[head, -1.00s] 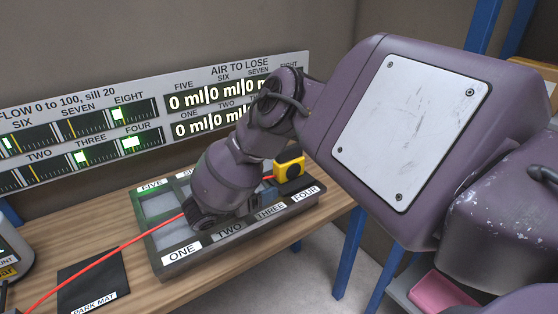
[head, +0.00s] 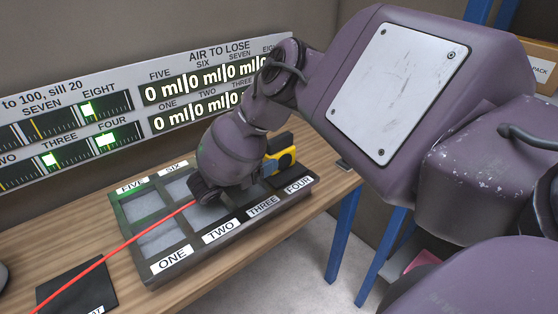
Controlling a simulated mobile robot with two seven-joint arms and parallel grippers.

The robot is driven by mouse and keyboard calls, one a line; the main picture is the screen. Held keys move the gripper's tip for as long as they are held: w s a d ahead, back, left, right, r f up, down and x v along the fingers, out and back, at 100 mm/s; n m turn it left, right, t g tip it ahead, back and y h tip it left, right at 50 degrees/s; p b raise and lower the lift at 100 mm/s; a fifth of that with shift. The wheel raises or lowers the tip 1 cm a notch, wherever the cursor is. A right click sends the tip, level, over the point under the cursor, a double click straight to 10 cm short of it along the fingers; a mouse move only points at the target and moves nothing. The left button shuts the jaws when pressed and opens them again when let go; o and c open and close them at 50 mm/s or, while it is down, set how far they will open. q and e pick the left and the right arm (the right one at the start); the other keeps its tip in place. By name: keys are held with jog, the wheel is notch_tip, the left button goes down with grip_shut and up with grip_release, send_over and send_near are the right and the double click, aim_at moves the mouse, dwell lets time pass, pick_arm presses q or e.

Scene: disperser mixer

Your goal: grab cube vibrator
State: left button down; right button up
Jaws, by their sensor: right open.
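A small yellow and black block (head: 284,158), which looks like the cube vibrator, is at the back right of the grey compartment tray, near the THREE and FOUR labels. My right gripper (head: 266,170) is against or just beside its left side, with its jaws open. My right wrist covers much of the gripper, so I cannot tell whether the fingers touch the block. My left gripper is not in view.
The tray (head: 215,248) has labelled compartments and sits on a wooden bench (head: 215,283). A dark park mat (head: 78,288) lies at the left. Display panels (head: 200,92) line the wall behind. A cardboard box (head: 535,62) is at the upper right.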

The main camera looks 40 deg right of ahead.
aim_at(279, 155)
jog(key=shift+w+d+f, duration=0.1)
jog(key=shift+d+f, duration=0.05)
jog(key=shift+d, duration=1)
jog(key=shift+d+f, duration=0.1)
jog(key=shift+d, duration=1)
grip_shut()
